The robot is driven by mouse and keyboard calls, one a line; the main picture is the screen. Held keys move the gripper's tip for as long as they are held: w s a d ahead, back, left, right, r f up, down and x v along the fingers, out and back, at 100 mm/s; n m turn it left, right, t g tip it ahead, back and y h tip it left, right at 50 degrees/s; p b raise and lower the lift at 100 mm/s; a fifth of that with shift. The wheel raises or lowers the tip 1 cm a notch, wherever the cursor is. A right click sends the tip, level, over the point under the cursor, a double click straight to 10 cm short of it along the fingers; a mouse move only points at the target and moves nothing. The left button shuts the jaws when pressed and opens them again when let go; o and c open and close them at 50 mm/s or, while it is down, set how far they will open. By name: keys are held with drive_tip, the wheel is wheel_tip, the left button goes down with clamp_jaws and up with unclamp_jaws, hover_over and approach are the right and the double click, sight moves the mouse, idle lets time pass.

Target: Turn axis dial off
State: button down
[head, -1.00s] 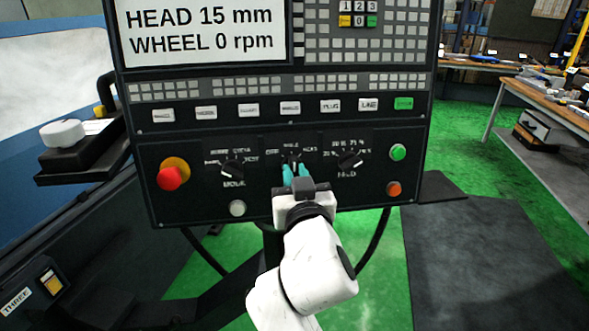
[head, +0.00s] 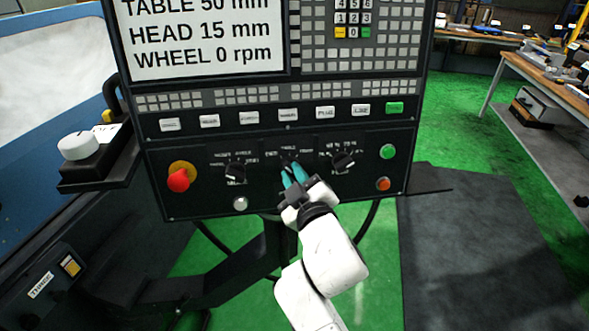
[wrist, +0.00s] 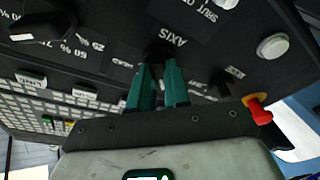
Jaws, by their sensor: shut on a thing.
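The axis dial (wrist: 160,50) is the middle dial on the dark control panel (head: 210,200); in the wrist view the word AXIS shows beside it. My gripper (head: 293,174) is at this dial in the head view, its teal fingers shut on the dial's knob and hiding most of it. The fingers also show in the wrist view (wrist: 160,78), close together at the panel. The labels around the dial are too small and partly covered to tell where it points.
The mode dial (head: 236,171) is to the left and the feed dial (head: 344,160) to the right. A red emergency button (head: 178,180), a white button (head: 240,203), a green button (head: 388,151) and an orange button (head: 383,184) surround them. A screen (head: 200,40) is above.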

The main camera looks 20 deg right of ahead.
idle(0.5)
drive_tip(key=c, duration=1.1)
unclamp_jaws()
drive_tip(key=shift+s+a+b, duration=0.2)
drive_tip(key=shift+s+b, duration=0.2)
drive_tip(key=shift+s, duration=1.4)
drive_tip(key=shift+s+a+b, duration=0.15)
drive_tip(key=shift+s+b, duration=0.2)
drive_tip(key=shift+s, duration=1.45)
drive_tip(key=shift+s+a+b, duration=0.2)
drive_tip(key=shift+s+b, duration=0.2)
drive_tip(key=shift+s, duration=1.4)
